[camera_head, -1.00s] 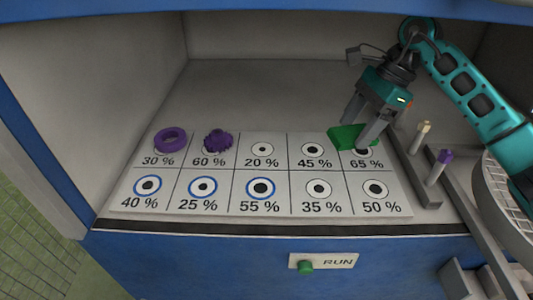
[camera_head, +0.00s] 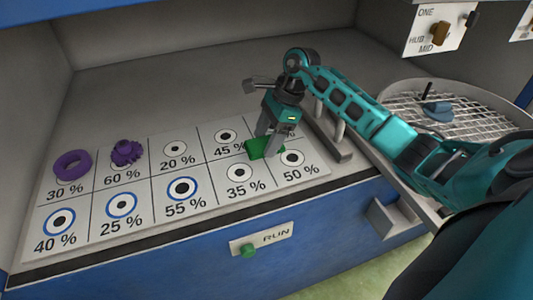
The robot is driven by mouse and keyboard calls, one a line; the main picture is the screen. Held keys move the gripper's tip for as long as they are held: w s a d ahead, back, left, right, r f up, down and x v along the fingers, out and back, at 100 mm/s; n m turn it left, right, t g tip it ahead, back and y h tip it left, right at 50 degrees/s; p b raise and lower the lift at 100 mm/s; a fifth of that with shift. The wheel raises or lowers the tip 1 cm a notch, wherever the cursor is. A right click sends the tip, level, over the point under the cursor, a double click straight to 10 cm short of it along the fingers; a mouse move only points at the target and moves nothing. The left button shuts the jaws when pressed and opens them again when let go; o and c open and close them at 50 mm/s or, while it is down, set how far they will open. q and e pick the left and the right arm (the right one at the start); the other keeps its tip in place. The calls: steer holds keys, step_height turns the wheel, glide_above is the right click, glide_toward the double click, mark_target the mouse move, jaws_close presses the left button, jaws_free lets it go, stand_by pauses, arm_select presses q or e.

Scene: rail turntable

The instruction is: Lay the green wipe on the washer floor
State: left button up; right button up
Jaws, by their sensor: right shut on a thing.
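The green wipe (camera_head: 263,149) is a small flat green piece over the right end of the board, covering most of the 65 % cell. My right gripper (camera_head: 270,145) is shut on the wipe from above and hides part of it. I cannot tell whether the wipe touches the board. A round wire-mesh floor (camera_head: 400,97) with a raised rim lies at the right, partly hidden by my right arm. I cannot tell whether it is the washer floor. My left gripper is not in view.
The white board (camera_head: 150,205) has printed percentage cells. A purple ring (camera_head: 72,164) and a purple toothed part (camera_head: 126,152) lie on it. A small blue-grey part (camera_head: 438,111) is on the mesh. A green button (camera_head: 249,251) marked RUN is on the blue front.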

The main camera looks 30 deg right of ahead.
mark_target(262, 168)
step_height(262, 168, down, 6)
steer(key=shift+f, duration=0.1)
stand_by(0.4)
steer(key=shift+f+b, duration=0.4)
steer(key=shift+b, duration=0.2)
steer(key=o, duration=0.9)
steer(key=shift+o, duration=0.2)
steer(key=shift+r+p, duration=0.6)
steer(key=shift+p, duration=0.05)
steer(key=v, duration=1.1)
steer(key=shift+d+r, duration=0.2)
steer(key=shift+r, duration=0.2)
